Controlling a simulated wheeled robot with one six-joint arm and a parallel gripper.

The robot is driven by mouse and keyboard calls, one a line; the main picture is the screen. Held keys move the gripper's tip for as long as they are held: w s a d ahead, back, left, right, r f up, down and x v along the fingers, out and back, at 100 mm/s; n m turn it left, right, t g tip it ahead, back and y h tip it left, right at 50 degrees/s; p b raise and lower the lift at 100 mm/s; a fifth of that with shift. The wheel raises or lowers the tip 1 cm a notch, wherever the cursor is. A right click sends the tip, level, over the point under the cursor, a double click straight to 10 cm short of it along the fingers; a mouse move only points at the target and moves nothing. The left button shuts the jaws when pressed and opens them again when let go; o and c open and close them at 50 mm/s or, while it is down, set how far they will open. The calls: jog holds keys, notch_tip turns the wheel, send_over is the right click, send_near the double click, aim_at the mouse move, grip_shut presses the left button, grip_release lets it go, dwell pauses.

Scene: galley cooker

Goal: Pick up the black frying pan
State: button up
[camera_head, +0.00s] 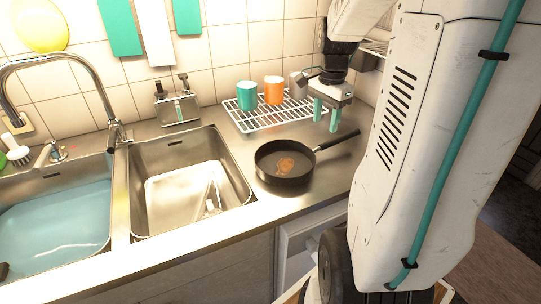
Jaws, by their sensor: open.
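The black frying pan (274,178) sits on the metal counter to the right of the sinks. A brown patch shows on its inside bottom. Its dark handle (338,140) points to the upper right, towards the wall. My gripper (325,115) points down with its two teal fingers apart and nothing between them. It appears just above and behind the handle in the picture, with a gap from the pan. The exact height over the handle cannot be told.
A white wire rack (247,121) behind the pan holds a teal cup (247,96) and an orange cup (274,90). Left are an empty-looking sink (140,190) and a water-filled sink (60,225) with a faucet (103,95). Bare counter (240,222) lies in front of the pan.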

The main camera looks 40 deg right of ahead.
aim_at(332, 140)
jog(key=shift+m, duration=0.9)
jog(key=d+f, duration=0.2)
jog(key=d, duration=0.1)
jog(key=shift+s+d+f, duration=0.2)
jog(key=shift+d, duration=0.05)
jog(key=f, duration=0.7)
jog(key=shift+d+f, duration=0.1)
jog(key=shift+d, duration=0.15)
grip_shut()
